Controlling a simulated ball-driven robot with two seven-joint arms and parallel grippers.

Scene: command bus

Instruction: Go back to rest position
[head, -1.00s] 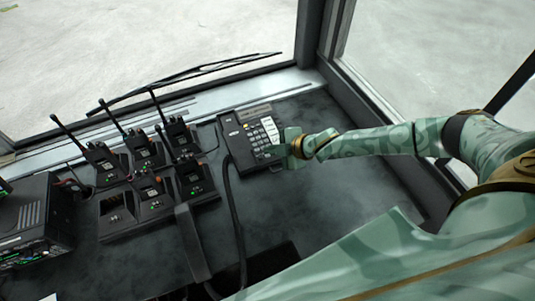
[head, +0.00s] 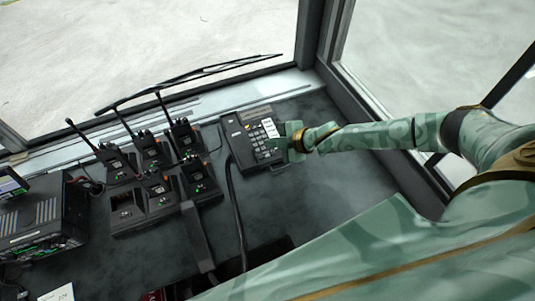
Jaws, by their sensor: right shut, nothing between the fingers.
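My right gripper (head: 285,141) is green with a gold-ringed wrist. It is shut and empty at the right edge of a black keypad phone unit (head: 238,142) with pale buttons. Its fingertips overlap that edge in the picture, and I cannot tell whether they touch it. My right arm reaches in from the right side, stretched over the dark console top (head: 335,190). My left gripper is not in view.
Several handheld radios (head: 117,163) with antennas stand in chargers left of the phone. A black radio box (head: 38,222) is at far left. A cord (head: 237,215) runs down from the phone. The window frame (head: 311,40) bounds the back. Console right of the phone is clear.

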